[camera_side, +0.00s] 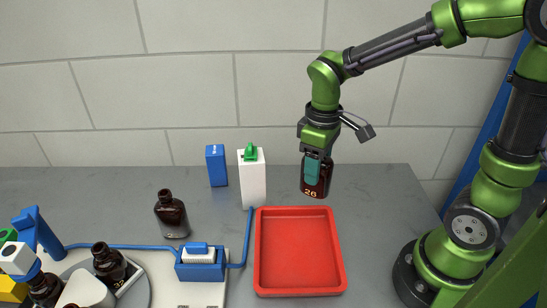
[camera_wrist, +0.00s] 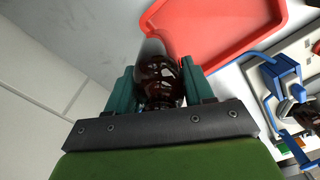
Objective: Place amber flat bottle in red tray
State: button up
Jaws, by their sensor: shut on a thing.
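My gripper (camera_side: 312,168) has teal fingers and is shut on an amber flat bottle (camera_side: 316,187) with the number 26 on it. In the wrist view the bottle (camera_wrist: 158,80) sits between the two teal fingers (camera_wrist: 158,88). The gripper hides the bottle's top in the side view. The red tray (camera_side: 259,252) lies on the grey table, in front of the held bottle and nearer the side camera. It looks empty. The tray (camera_wrist: 215,35) also shows beyond the bottle in the wrist view. I cannot tell whether the bottle touches the table.
Another amber bottle (camera_side: 172,215) stands left of the tray. A white carton (camera_side: 253,182) and a blue box (camera_side: 216,166) stand behind. A blue-and-white device (camera_side: 202,263) with a blue tube and several items, including amber bottles, fill the left front. The wall is close behind.

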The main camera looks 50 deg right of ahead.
jog(key=s+a+n, duration=0.4)
jog(key=a+n, duration=0.2)
jog(key=a, duration=0.4)
send_over(297, 250)
jog(key=shift+a+f, duration=0.1)
jog(key=shift+f, duration=4.15)
jog(key=shift+f, duration=0.1)
jog(key=o, duration=1.1)
